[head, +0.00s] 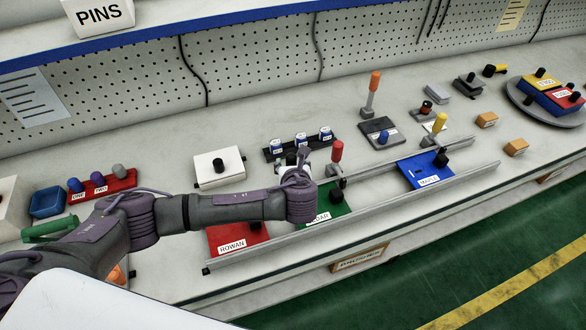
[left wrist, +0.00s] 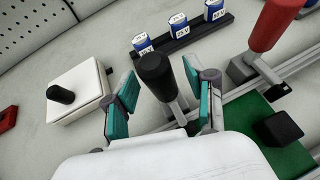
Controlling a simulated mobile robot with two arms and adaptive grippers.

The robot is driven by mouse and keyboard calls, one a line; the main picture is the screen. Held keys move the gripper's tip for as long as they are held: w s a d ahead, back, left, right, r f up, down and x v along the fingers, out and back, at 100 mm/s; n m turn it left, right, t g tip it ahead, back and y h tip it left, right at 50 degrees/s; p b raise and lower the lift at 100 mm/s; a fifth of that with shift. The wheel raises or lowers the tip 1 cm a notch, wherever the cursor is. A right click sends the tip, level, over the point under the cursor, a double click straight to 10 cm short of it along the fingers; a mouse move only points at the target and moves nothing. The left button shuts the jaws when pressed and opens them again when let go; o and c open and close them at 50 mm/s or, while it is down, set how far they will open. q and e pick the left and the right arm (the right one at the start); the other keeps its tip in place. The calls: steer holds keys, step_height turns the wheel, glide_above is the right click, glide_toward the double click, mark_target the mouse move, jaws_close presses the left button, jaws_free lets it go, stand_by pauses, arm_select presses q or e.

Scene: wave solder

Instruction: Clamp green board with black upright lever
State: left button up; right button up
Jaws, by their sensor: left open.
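The green board (head: 339,207) sits in the rail fixture, partly hidden by my left arm; it also shows in the left wrist view (left wrist: 290,152) with a black knob. The black upright lever (left wrist: 157,75) stands beside the board in the left wrist view. In the head view I cannot make out the lever behind my wrist. My left gripper (head: 298,158) is open, and in the left wrist view its teal-padded fingers (left wrist: 166,96) stand on either side of the black lever, apparently with gaps. My right gripper is out of view.
A red-handled lever (head: 337,155) stands close to the right of my left gripper. The red board (head: 247,237) and blue board (head: 418,173) sit in the same rails (head: 400,210). A white box (head: 218,176) and a black rack of blue-and-white blocks (head: 275,155) lie behind.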

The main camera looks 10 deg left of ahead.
arm_select(q)
steer(key=v, duration=1.1)
steer(key=shift+s, duration=0.25)
steer(key=shift+r, duration=0.1)
